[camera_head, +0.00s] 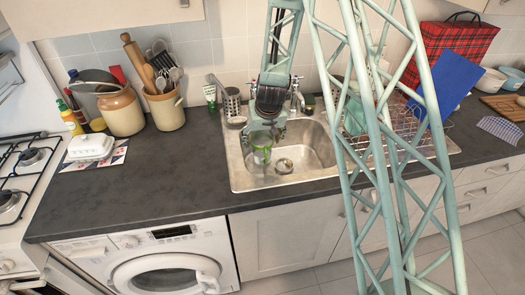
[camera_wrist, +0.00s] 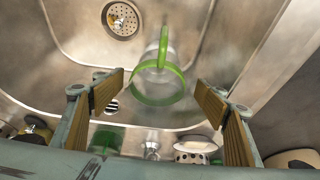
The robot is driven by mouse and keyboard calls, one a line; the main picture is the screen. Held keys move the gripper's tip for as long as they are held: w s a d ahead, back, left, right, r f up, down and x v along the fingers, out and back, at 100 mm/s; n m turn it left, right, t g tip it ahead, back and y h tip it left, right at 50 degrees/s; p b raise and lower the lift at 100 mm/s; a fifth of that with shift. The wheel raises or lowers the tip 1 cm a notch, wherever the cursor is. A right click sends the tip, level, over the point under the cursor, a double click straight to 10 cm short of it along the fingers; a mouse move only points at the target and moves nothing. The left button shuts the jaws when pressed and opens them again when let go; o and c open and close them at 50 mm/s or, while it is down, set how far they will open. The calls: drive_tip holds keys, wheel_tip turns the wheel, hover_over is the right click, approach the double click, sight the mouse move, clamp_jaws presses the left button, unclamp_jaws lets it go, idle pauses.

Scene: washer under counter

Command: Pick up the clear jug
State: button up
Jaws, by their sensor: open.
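The clear jug (camera_wrist: 160,72) has a green rim and a green handle. In the wrist view it is seen from above, over or in the steel sink, with its handle pointing to the top of the picture. In the head view its green rim (camera_head: 262,141) shows just under my gripper (camera_head: 264,127), partly hidden by it. In the wrist view my gripper (camera_wrist: 160,97) is open, with one wooden-faced finger left of the jug and one right. A gap shows on each side of the rim. I cannot tell how far below the fingertips it is.
The steel sink (camera_head: 240,178) has raised edges around the jug. A tap (camera_head: 297,97) and a cutlery holder (camera_head: 232,102) stand behind it. A wire dish rack (camera_head: 400,125) is at the right. The dark counter (camera_head: 180,170) at the left is mostly clear.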

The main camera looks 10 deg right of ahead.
drive_tip(key=shift+f, duration=0.1)
drive_tip(key=shift+b+x, duration=0.95)
drive_tip(key=shift+x, duration=0.5)
drive_tip(key=shift+b+x, duration=0.4)
drive_tip(key=shift+x, duration=0.65)
drive_tip(key=shift+s+d, duration=0.1)
drive_tip(key=shift+d, duration=0.05)
drive_tip(key=shift+c, duration=0.4)
drive_tip(key=c, duration=1.2)
drive_tip(key=shift+r, duration=0.3)
